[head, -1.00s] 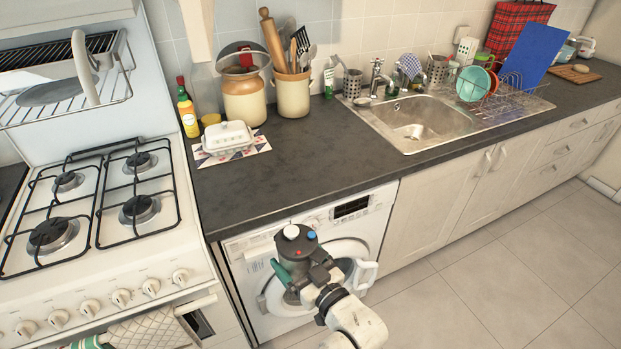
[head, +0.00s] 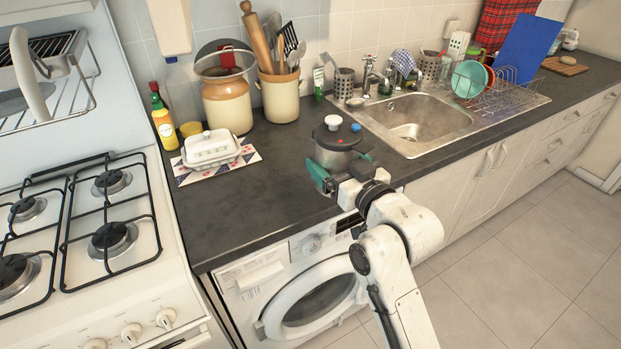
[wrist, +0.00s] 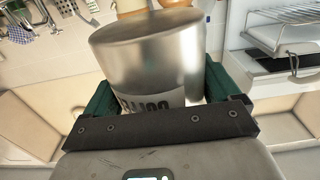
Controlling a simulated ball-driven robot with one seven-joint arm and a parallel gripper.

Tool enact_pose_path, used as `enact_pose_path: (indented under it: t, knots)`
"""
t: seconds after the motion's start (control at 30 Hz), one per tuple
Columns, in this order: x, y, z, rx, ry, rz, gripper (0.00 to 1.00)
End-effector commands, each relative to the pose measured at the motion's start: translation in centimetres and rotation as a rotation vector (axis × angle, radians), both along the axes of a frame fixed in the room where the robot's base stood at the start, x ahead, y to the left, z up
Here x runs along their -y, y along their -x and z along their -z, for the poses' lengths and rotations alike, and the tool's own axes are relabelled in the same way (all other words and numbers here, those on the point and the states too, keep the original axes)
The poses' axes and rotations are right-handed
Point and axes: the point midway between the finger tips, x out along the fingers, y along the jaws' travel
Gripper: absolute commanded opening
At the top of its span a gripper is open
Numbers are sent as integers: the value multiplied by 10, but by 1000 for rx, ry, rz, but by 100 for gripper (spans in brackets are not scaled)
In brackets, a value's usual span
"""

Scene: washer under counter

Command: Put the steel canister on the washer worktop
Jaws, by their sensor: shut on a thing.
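The steel canister (head: 335,157) has a dark lid with a white knob. In the head view it is upright over the front part of the dark worktop (head: 265,190), above the washer (head: 300,290). My gripper (head: 341,171) is shut on it, with green fingers at its sides. In the wrist view the shiny canister body (wrist: 150,55) sits between both fingers, with part of a printed label showing. I cannot tell whether its base touches the worktop; the gripper hides it.
The sink (head: 415,120) lies right of the canister. A butter dish (head: 211,150) on a patterned mat, a crock (head: 228,105) and a utensil pot (head: 281,97) stand to the left and back. The gas hob (head: 90,225) is at far left. The worktop's front left is clear.

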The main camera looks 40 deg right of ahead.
Motion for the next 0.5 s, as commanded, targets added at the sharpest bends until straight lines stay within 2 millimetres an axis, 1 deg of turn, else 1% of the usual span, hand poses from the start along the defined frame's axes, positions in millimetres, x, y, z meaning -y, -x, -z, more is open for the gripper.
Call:
enact_pose_path:
  t: [0.03, 0.3, 0.4, 0.5]
  knots:
    - [4, -11, 0, 5, 3, 1, 21]
    - [23, -61, 23, 6, 3, 0, 21]
    - [27, -73, 43, 3, 1, 1, 21]
    - [32, -84, 57, 5, 2, 1, 21]
